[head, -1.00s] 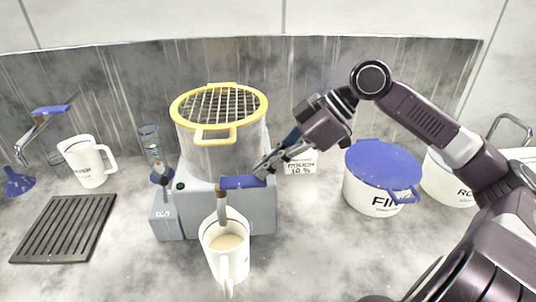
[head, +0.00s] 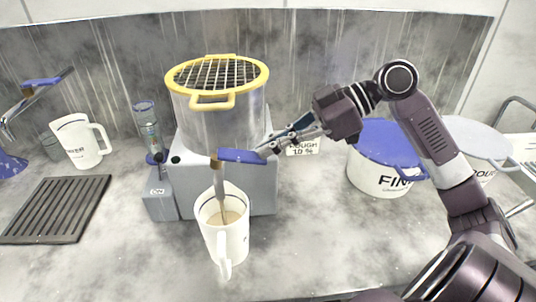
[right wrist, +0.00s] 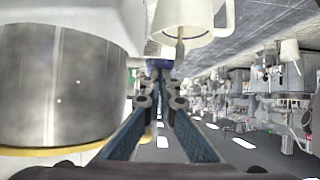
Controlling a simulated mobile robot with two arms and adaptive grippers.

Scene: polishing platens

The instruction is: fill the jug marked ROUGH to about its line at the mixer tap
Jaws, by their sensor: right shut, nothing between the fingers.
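A white jug (head: 230,239) stands upright under the mixer tap (head: 218,178), its handle towards me. Pale tan liquid (head: 231,217) shows inside, with a brownish strand from the tap down into the jug. The tap's blue lever (head: 240,156) points right. My right gripper (head: 268,151) is shut and empty, its tips at the lever's right end; exact contact is unclear. The right wrist view shows the closed fingers (right wrist: 159,75) by the blue lever (right wrist: 158,64) and the jug (right wrist: 188,18) beyond. My left gripper is out of view.
The mixer's yellow-rimmed grated pot (head: 222,120) sits on a grey base (head: 250,190). Another white jug (head: 80,145) and a dark rack (head: 55,210) are at left. A blue-lidded bucket (head: 380,180) stands right of a ROUGH 10% card (head: 303,147). The front centre-right counter is clear.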

